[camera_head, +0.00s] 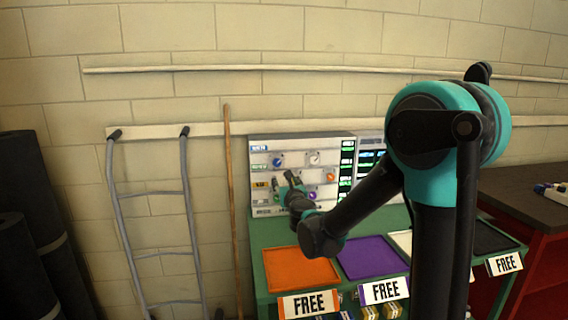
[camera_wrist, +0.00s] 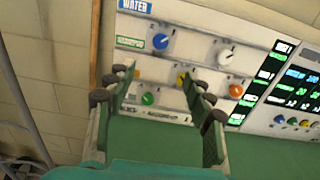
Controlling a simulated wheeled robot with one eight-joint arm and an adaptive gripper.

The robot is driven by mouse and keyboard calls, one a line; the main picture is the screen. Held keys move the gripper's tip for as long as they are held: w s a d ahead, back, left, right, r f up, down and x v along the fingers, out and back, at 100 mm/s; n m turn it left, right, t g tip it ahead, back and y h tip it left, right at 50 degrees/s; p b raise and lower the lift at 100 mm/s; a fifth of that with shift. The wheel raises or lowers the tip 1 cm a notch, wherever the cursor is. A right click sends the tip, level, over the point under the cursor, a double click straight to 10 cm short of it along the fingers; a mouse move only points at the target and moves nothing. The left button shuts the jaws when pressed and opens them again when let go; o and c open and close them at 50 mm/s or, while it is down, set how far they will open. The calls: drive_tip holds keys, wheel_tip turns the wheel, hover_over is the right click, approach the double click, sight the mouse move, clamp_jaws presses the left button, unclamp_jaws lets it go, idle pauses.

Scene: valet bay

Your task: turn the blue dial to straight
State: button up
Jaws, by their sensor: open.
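The blue dial (camera_wrist: 160,41) is on the upper left of a pale control panel, just right of a green label and below the blue WATER label (camera_wrist: 135,6). A pale mark shows at its upper right edge; its exact angle is too small to tell. The dial also shows in the head view (camera_head: 277,162). My gripper (camera_wrist: 158,76) is open and empty in front of the panel. Its fingertips lie below the blue dial in the wrist view, apart from it. In the head view my gripper (camera_head: 290,181) covers part of the panel's lower left.
Other dials are close by: white (camera_wrist: 225,56), orange (camera_wrist: 236,90), yellow (camera_wrist: 182,79) and green (camera_wrist: 148,98). Lit displays (camera_wrist: 300,82) stand to the right. Orange (camera_head: 300,274) and purple (camera_head: 370,257) trays lie on the green bench below. A pole (camera_head: 232,210) leans at left.

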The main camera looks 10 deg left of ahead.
sight(277, 163)
drive_tip(key=x, duration=1.7)
drive_tip(key=shift+w, duration=0.2)
drive_tip(key=c, duration=1.2)
